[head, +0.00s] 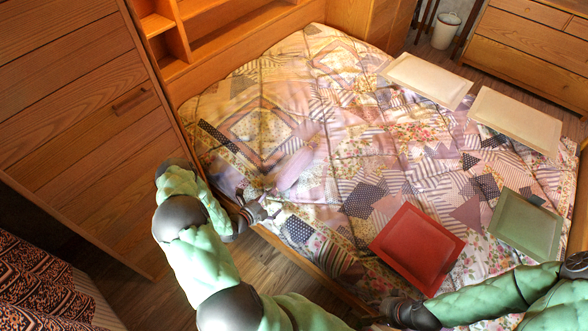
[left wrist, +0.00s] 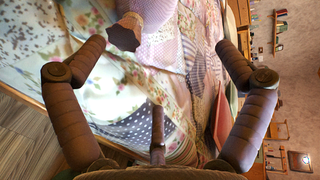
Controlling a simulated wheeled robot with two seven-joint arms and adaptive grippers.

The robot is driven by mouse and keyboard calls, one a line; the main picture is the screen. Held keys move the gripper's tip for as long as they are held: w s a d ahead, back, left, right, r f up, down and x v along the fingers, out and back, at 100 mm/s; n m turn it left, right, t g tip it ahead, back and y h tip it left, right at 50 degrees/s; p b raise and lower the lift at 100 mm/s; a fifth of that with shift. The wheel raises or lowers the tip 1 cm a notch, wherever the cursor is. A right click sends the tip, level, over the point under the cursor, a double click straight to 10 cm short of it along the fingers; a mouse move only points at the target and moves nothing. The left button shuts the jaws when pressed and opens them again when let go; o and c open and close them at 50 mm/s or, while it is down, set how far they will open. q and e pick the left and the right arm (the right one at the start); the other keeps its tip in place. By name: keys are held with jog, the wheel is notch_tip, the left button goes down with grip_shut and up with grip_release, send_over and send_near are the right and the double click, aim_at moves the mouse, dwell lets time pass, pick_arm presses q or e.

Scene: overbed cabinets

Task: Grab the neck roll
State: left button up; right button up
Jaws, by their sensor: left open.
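The neck roll (head: 294,169) looks like a pale pink-purple cylinder lying on the patchwork quilt, and it blends into the pattern. In the left wrist view a pink patterned roll (left wrist: 163,45) with a brown end shows ahead, between the spread fingers and closer to the left one. My left gripper (head: 254,202) is open and empty at the near left edge of the bed, short of the roll. It also shows in the left wrist view (left wrist: 163,42). My right gripper (head: 408,314) is low at the bed's near edge, away from the roll; its finger state is unclear.
The bed's patchwork quilt (head: 340,150) carries a red panel (head: 417,248), a green panel (head: 526,223) and two cream panels, one (head: 428,80) farther back. A wooden cabinet (head: 85,100) stands close on the left. A drawer chest (head: 530,50) stands at the back right.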

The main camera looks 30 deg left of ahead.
aim_at(278, 187)
pick_arm(q)
jog(key=shift+w+a+f+n+y, duration=0.15)
jog(key=shift+a+n+y, duration=0.15)
jog(key=shift+a, duration=0.3)
jog(key=shift+w+a+n+y, duration=0.1)
jog(key=shift+a+n+y, duration=0.2)
jog(key=shift+a, duration=0.3)
jog(key=b+x, duration=0.1)
jog(key=x, duration=0.2)
jog(key=shift+w+f+b, duration=0.1)
jog(key=shift+w+b, duration=0.2)
jog(key=shift+w, duration=0.05)
jog(key=shift+w+f, duration=0.15)
jog(key=shift+w, duration=0.5)
jog(key=b+x, duration=0.2)
jog(key=x, duration=0.2)
jog(key=shift+d+f+b, duration=0.15)
jog(key=shift+b, duration=0.15)
jog(key=shift+w, duration=0.45)
jog(key=c, duration=1.3)
